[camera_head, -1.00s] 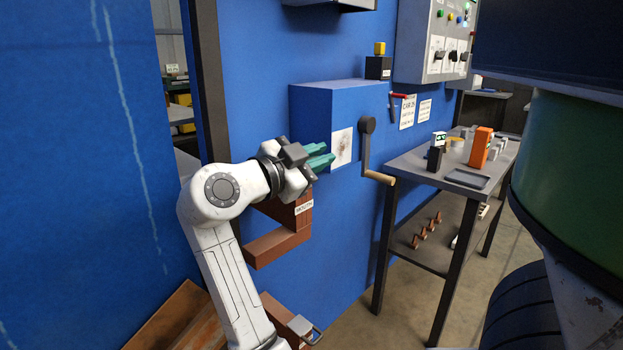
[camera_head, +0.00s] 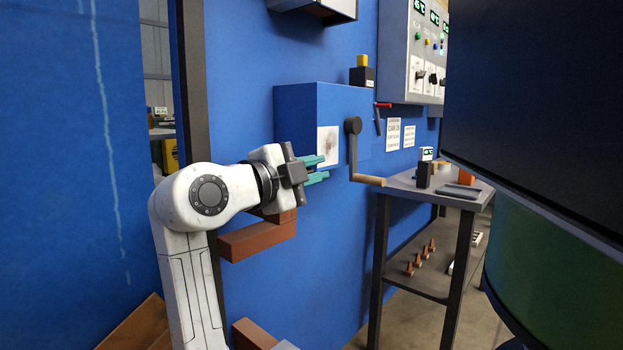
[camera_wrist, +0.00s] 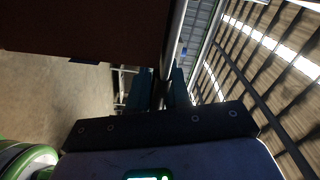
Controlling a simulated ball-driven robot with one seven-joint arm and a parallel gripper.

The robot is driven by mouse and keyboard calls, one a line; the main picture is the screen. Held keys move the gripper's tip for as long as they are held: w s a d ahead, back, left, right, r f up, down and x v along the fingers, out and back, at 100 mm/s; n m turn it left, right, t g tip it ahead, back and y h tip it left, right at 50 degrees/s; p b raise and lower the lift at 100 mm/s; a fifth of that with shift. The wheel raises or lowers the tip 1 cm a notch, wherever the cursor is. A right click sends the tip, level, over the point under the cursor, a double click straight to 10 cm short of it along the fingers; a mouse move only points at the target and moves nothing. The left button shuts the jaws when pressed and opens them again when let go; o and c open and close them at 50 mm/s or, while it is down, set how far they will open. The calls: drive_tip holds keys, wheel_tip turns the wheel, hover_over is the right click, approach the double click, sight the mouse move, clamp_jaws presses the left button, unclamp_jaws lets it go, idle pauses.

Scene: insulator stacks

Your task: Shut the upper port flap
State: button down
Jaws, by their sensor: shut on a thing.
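The brown upper port frame (camera_head: 258,240) sticks out from the blue wall. My gripper (camera_head: 318,170) is just above and right of it, its teal fingers pointing right in front of the blue wall. In the wrist view a large dark brown panel (camera_wrist: 80,30), seemingly the upper port flap, fills the upper left, and its edge runs close to my fingers (camera_wrist: 160,88). My gripper appears shut on the flap's edge or handle. The gripped part is too dark to make out, and the gripper covers much of the port in the head view.
A blue box (camera_head: 310,105) with a crank (camera_head: 353,150) stands out from the wall close beyond my fingertips. A dark table (camera_head: 428,190) with small items is at right. A large dark and green body (camera_head: 540,240) fills the right edge. A lower brown port (camera_head: 252,333) is below.

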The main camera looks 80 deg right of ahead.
drive_tip(key=shift+f, duration=0.5)
drive_tip(key=c, duration=1.2)
unclamp_jaws()
drive_tip(key=shift+r, duration=0.1)
drive_tip(key=shift+r, duration=0.1)
drive_tip(key=shift+w+a, duration=0.15)
drive_tip(key=p+v, duration=0.2)
drive_tip(key=v, duration=0.8)
drive_tip(key=shift+a, duration=0.25)
drive_tip(key=shift+w, duration=0.1)
